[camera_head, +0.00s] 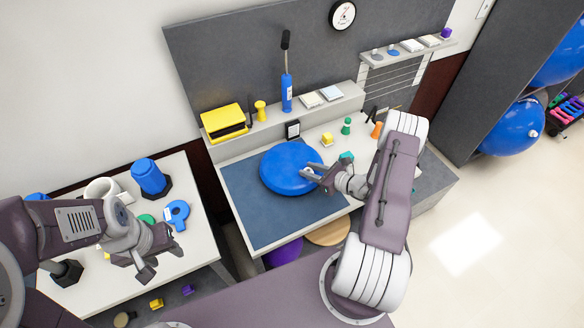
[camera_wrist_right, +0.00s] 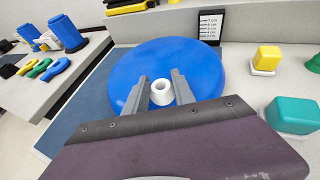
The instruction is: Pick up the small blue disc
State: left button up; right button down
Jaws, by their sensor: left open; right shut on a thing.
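A round blue disc (camera_head: 287,160) lies on the blue mat of the grey desk; it fills the middle of the right wrist view (camera_wrist_right: 190,62). A small white ring-shaped nub (camera_wrist_right: 162,91) shows at its near edge. My right gripper (camera_head: 310,173) reaches in from the right, its two fingers (camera_wrist_right: 160,88) on either side of this nub, shut on it. The underside of the disc is hidden, so I cannot tell if it touches the mat. A smaller blue disc (camera_head: 393,52) sits on the upper right shelf. My left gripper (camera_head: 165,252) is open and empty over the white table.
Behind the disc stands a small dark card (camera_head: 293,130). A yellow block (camera_head: 327,139), a green peg (camera_head: 346,126) and a teal block (camera_wrist_right: 294,114) are to its right.

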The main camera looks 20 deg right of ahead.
jog(key=shift+w, duration=0.1)
dwell(0.3)
jog(key=shift+r, duration=0.55)
notch_tip(320, 180, up, 3)
jog(key=shift+f+b, duration=0.1)
jog(key=shift+b, duration=0.2)
jog(key=s+d+r+b, duration=0.1)
jog(key=s+d+r, duration=0.6)
jog(key=d, duration=0.2)
jog(key=shift+d, duration=0.25)
